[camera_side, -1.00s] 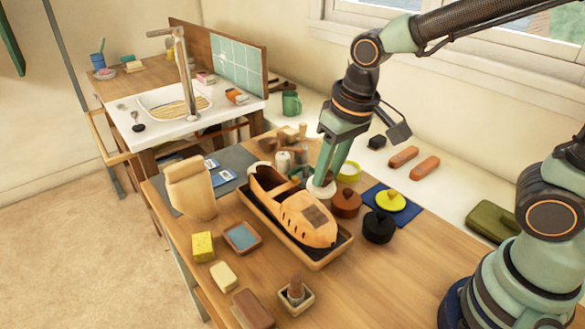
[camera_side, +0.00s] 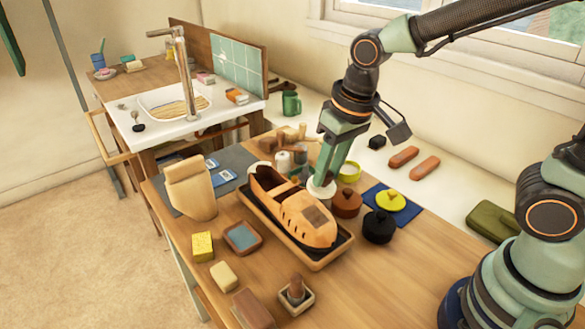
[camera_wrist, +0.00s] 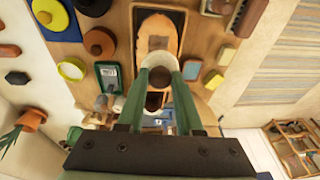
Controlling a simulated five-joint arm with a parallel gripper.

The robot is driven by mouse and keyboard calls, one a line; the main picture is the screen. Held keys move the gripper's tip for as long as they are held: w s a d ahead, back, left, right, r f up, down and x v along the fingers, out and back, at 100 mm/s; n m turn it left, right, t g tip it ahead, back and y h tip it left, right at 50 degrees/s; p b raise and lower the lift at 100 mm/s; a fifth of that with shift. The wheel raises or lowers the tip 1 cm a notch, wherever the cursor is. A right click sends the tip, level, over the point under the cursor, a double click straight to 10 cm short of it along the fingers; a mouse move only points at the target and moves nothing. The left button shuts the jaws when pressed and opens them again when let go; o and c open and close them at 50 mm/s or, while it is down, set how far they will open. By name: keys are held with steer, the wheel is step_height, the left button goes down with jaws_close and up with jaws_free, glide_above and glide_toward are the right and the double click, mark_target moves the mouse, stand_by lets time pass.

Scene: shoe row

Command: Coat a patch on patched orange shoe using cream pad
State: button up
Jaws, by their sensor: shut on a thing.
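The orange shoe (camera_side: 302,226) lies in a long dark-lined tray (camera_side: 328,263) on the table, with a square brown patch (camera_side: 316,215) on its upper. My gripper (camera_side: 321,184) is shut on the cream pad (camera_side: 322,193) just beyond the shoe's side in the side view. In the wrist view the pad (camera_wrist: 158,61) sits between the fingertips of my gripper (camera_wrist: 159,76), and the shoe (camera_wrist: 157,22) with its patch (camera_wrist: 157,43) shows above it. I cannot tell whether the pad touches the shoe.
Brown (camera_side: 347,204), black (camera_side: 379,227) and yellow (camera_side: 390,201) knobbed pads stand to the right of the shoe. A wooden form (camera_side: 190,190), yellow sponge (camera_side: 203,246) and blue-filled dish (camera_side: 243,238) stand to the left. Bare table lies at the front right.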

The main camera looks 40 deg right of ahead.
mark_target(326, 187)
jaws_close()
steer(key=shift+w+a+f, duration=0.15)
steer(key=shift+w+f, duration=0.5)
steer(key=shift+w, duration=0.1)
steer(key=shift+w+f, duration=0.1)
steer(key=shift+f, duration=0.55)
steer(key=x, duration=0.4)
steer(key=shift+s, duration=0.95)
steer(key=shift+s+f, duration=0.15)
steer(key=shift+s, duration=0.35)
steer(key=shift+s+f, duration=0.15)
steer(key=shift+s, duration=0.35)
